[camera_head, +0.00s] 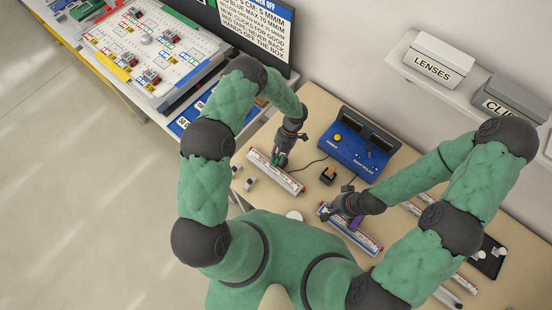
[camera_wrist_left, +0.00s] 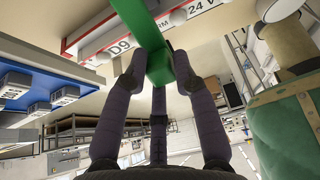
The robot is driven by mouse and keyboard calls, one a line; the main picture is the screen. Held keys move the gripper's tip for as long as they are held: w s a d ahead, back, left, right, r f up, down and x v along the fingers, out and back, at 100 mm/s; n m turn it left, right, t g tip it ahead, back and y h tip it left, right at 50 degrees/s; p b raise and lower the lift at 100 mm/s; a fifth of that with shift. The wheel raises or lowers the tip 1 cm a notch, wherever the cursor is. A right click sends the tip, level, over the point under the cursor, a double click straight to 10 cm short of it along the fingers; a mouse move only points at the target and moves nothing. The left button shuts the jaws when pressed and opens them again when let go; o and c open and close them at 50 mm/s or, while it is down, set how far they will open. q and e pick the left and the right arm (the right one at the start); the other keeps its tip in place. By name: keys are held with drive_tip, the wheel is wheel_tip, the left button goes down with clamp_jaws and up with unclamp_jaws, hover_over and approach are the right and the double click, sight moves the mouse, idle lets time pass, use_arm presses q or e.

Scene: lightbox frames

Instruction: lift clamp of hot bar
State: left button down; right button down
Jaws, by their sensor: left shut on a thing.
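A white bar with red edges (camera_head: 288,181) lies on the tan bench in the head view, with a green clamp (camera_head: 276,159) on it. My left gripper (camera_head: 279,156) is at this clamp. In the left wrist view the green clamp (camera_wrist_left: 158,62) stands between my fingers (camera_wrist_left: 158,75), which are shut on it; the lettered bar (camera_wrist_left: 97,50) is behind. A second bar with blue and red edges (camera_head: 365,242) lies to the right, with a purple clamp (camera_head: 355,222). My right gripper (camera_head: 335,210) is above this bar, beside the purple clamp; its finger opening is unclear.
A blue device with a yellow button (camera_head: 352,152) stands behind the bars, and a small dark block with an orange top (camera_head: 328,175) is between. More bars lie at right. A LENSES box (camera_head: 438,60) sits on a shelf. A white board with coloured pieces (camera_head: 150,50) is upper left.

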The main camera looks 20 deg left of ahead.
use_arm(q)
drive_tip(key=shift+w+d+f+g+b, duration=0.1)
drive_tip(key=shift+w+d+g+b, duration=0.25)
drive_tip(key=shift+w+g+b, duration=0.4)
drive_tip(key=shift+y+b, duration=0.3)
drive_tip(key=shift+b, duration=0.1)
drive_tip(key=shift+s+r, duration=0.1)
drive_tip(key=shift+r, duration=0.1)
drive_tip(key=c, duration=1.1)
unclamp_jaws()
drive_tip(key=shift+d, duration=0.1)
drive_tip(key=v, duration=1.2)
drive_tip(key=shift+f, duration=0.1)
